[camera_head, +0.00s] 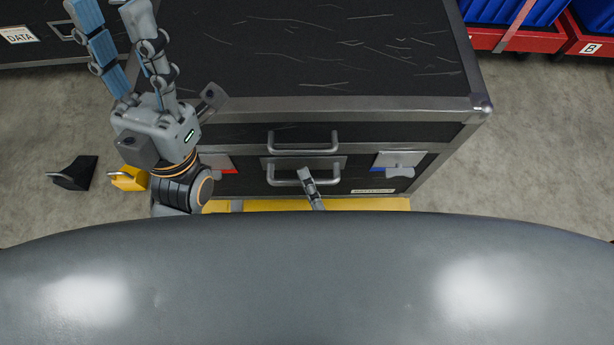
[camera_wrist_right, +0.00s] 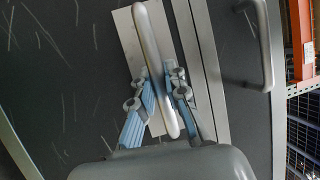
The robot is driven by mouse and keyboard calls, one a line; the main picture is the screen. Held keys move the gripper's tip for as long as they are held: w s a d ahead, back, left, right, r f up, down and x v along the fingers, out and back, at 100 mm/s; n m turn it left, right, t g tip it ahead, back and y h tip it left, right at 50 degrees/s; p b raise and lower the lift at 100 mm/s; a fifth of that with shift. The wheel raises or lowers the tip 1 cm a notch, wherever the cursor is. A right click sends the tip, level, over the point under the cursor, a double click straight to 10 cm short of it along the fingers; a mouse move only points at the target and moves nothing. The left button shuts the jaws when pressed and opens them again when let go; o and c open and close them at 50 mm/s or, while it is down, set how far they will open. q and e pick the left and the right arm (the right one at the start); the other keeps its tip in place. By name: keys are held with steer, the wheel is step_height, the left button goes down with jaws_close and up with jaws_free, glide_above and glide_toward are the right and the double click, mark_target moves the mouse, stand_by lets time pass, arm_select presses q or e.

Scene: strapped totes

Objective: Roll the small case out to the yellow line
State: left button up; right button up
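A black case (camera_head: 330,45) with grey metal edges and a scratched top stands below me. Its front has an upper handle (camera_head: 302,149) and a lower handle (camera_head: 325,178) on a metal plate. A yellow line (camera_head: 375,204) shows on the floor along its front. My right gripper (camera_head: 306,176) is at the lower handle, mostly hidden behind my body. In the right wrist view its two fingers (camera_wrist_right: 157,75) close in on both sides of the handle bar (camera_wrist_right: 152,40). My left gripper (camera_head: 110,12) is open and empty, at the left above the floor and case edge.
A black wedge (camera_head: 75,173) and a yellow wedge (camera_head: 127,178) lie on the floor at the left. Another dark case (camera_head: 35,50) stands at the upper left. Strapped red totes (camera_head: 515,40) with blue contents stand at the upper right. Floor right of the case is clear.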

steer(key=o, duration=0.5)
steer(key=shift+c, duration=0.2)
steer(key=v, duration=1.2)
steer(key=shift+s+f, duration=0.1)
